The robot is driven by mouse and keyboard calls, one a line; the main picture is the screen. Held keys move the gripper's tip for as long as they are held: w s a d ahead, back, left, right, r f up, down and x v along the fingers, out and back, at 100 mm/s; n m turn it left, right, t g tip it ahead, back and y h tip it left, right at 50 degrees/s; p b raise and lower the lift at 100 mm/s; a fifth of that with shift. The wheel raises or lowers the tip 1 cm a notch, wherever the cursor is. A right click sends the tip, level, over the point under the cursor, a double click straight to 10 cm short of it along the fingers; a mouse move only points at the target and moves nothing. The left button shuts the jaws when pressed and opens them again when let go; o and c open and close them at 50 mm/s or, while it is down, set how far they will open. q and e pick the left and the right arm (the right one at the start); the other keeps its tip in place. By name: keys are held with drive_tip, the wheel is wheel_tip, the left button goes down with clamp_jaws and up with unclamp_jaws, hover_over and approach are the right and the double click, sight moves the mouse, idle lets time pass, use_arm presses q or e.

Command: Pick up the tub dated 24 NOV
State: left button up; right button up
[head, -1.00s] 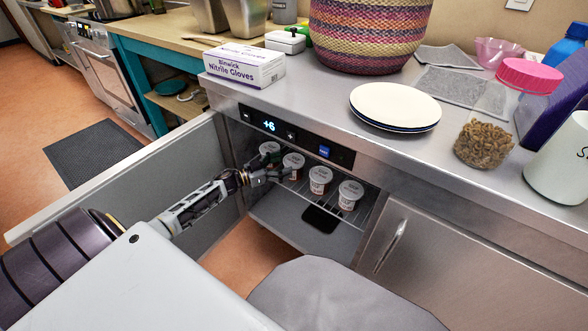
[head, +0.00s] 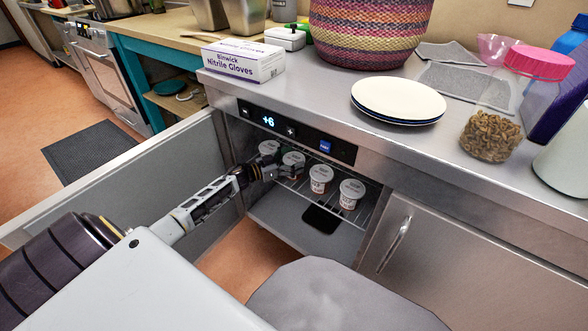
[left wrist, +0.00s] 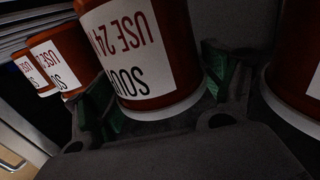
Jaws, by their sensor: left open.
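Several white-lidded tubs stand in a row on a wire shelf in the open fridge under the counter. My left gripper (head: 284,170) is open at the second tub from the left (head: 292,158). In the left wrist view this tub (left wrist: 140,50) stands between the two open fingers (left wrist: 163,100). Its label appears upside down and reads "USE 24"; the month is cut off. Two more tubs (left wrist: 55,65) show at the left of that view, and part of another (left wrist: 300,60) at the right. My right gripper is not in view.
The open fridge door (head: 150,180) stands to the left of my arm. The shelf's front wires (head: 365,213) run below the tubs. The counter above holds a glove box (head: 243,62), plates (head: 398,98), a woven basket (head: 370,30) and a jar (head: 490,135).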

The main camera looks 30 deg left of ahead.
use_arm(q)
drive_tip(key=shift+w+d, duration=0.1)
idle(0.4)
drive_tip(key=c, duration=1.1)
drive_tip(key=shift+r, duration=0.15)
drive_tip(key=shift+r+p, duration=0.6)
drive_tip(key=shift+r, duration=0.4)
wheel_tip(320, 180, up, 6)
drive_tip(key=p, duration=0.3)
drive_tip(key=shift+f, duration=0.15)
drive_tip(key=shift+r+p, duration=0.4)
drive_tip(key=shift+r, duration=0.65)
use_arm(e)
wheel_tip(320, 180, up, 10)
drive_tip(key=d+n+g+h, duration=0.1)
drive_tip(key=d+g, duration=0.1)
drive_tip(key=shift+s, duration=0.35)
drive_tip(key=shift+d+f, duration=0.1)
